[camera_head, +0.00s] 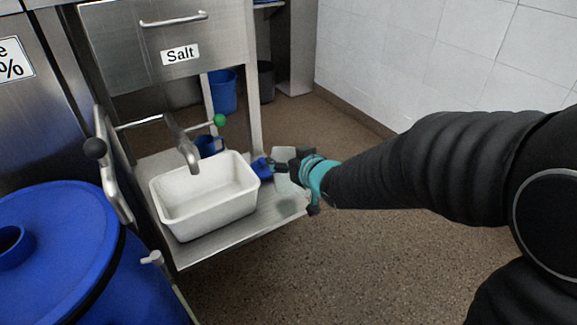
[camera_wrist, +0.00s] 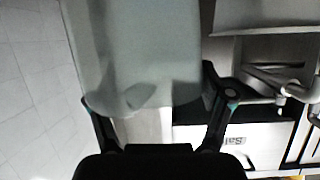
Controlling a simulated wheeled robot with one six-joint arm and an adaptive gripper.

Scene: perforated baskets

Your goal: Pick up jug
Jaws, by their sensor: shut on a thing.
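The jug (camera_wrist: 135,50) is pale and translucent and fills the upper left-middle of the wrist view. My gripper (camera_wrist: 150,95) has its two dark fingers on either side of it and is shut on it. In the head view my gripper (camera_head: 287,166) is at the right end of the steel shelf. The pale jug (camera_head: 282,184) shows only in part there, behind the gripper and wrist. I cannot tell whether it touches the shelf.
A white tub (camera_head: 237,200) stands on the steel shelf (camera_head: 240,236) under a tap, left of my gripper. A small blue object (camera_head: 262,168) lies between tub and gripper. A blue drum (camera_head: 60,235) stands at lower left. The floor at right is clear.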

